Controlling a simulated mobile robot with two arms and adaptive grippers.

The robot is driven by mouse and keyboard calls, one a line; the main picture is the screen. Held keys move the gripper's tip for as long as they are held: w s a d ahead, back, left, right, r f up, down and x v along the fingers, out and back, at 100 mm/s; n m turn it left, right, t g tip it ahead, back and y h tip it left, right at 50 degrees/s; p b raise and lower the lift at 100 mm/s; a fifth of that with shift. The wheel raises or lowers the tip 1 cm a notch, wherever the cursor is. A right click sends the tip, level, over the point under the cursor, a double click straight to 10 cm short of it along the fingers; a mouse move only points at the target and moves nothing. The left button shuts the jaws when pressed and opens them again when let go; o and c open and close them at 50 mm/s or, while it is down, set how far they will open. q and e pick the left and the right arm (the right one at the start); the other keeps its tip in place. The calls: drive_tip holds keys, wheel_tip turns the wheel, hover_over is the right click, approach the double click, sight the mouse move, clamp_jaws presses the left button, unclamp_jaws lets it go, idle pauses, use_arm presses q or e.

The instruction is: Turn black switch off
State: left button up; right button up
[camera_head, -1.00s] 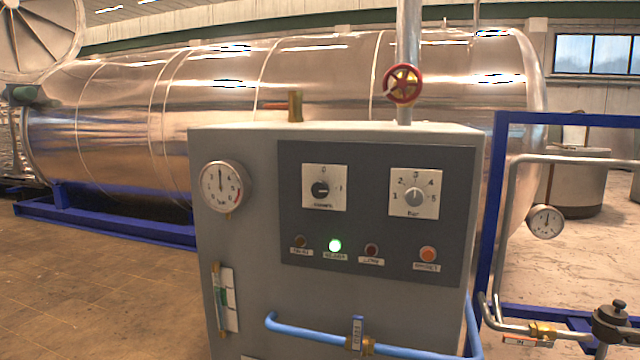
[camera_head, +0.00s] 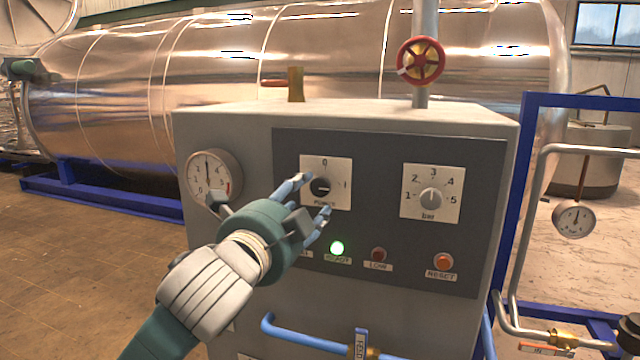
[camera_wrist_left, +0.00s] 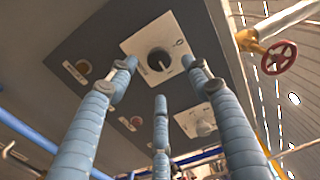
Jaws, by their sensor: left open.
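The black switch (camera_head: 320,187) is a round knob on a white plate marked 0 and 1, at the upper left of the dark panel (camera_head: 390,150). Its pointer appears turned toward the 1 side. It also shows in the left wrist view (camera_wrist_left: 159,60), beyond the fingers. My left gripper (camera_head: 308,208) is open, with its blue fingers spread in front of the plate's left and lower edges. In the left wrist view, three fingers (camera_wrist_left: 160,100) reach toward the knob with nothing between them. Contact with the knob cannot be made out. My right gripper is not in view.
A grey selector knob (camera_head: 431,199) marked bar sits to the right. A gauge (camera_head: 213,177) is left of the panel. A blue pipe (camera_head: 300,337) runs below.

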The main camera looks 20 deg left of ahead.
sight(319, 188)
use_arm(q)
drive_tip(key=w+p, duration=0.1)
drive_tip(key=w, duration=0.6)
drive_tip(key=shift+w+d, duration=0.1)
drive_tip(key=shift+w, duration=0.25)
drive_tip(key=shift+w+p, duration=0.35)
drive_tip(key=shift+w, duration=0.15)
drive_tip(key=c, duration=1.1)
